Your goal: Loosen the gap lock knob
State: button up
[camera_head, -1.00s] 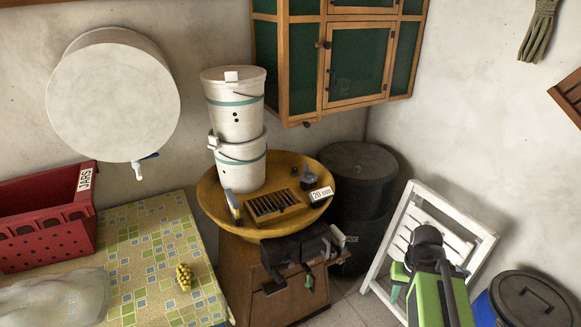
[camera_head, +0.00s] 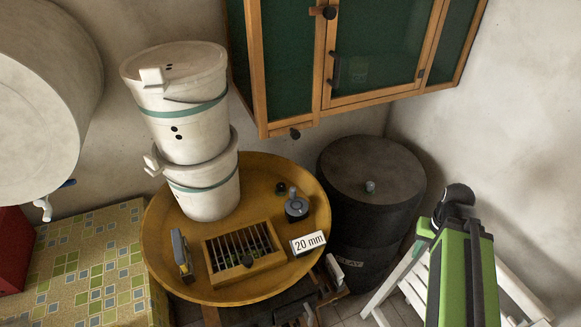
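A round yellow basin (camera_head: 163,258) stands in the middle of the view. In it lies a wooden frame with a slatted grille (camera_head: 281,256), with a small dark knob (camera_head: 247,262) at its front. Behind the grille are a grey-blue knob with an upright stem (camera_head: 297,207) and a small black knob (camera_head: 281,187). I cannot tell which of these is the gap lock knob. A white "20 mm" label (camera_head: 308,243) stands at the basin's right side. My green and black arm is at the lower right, apart from the basin; my gripper's fingertips are not seen.
Two stacked white buckets (camera_head: 180,105) stand at the basin's back left. A grey-handled tool (camera_head: 181,252) lies at its left. A green-panelled cabinet (camera_head: 333,105) hangs above. A dark barrel (camera_head: 370,180) and a white folding rack (camera_head: 407,283) are at right. A tiled table (camera_head: 85,265) is at left.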

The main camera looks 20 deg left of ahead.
aim_at(281, 186)
jog(key=u, duration=5.45)
jog(key=i, duration=0.1)
jog(key=z, duration=1.95)
jog(key=k, duration=0.5)
jog(key=z, duration=0.35)
jog(key=i, duration=0.9)
jog(key=u, duration=0.05)
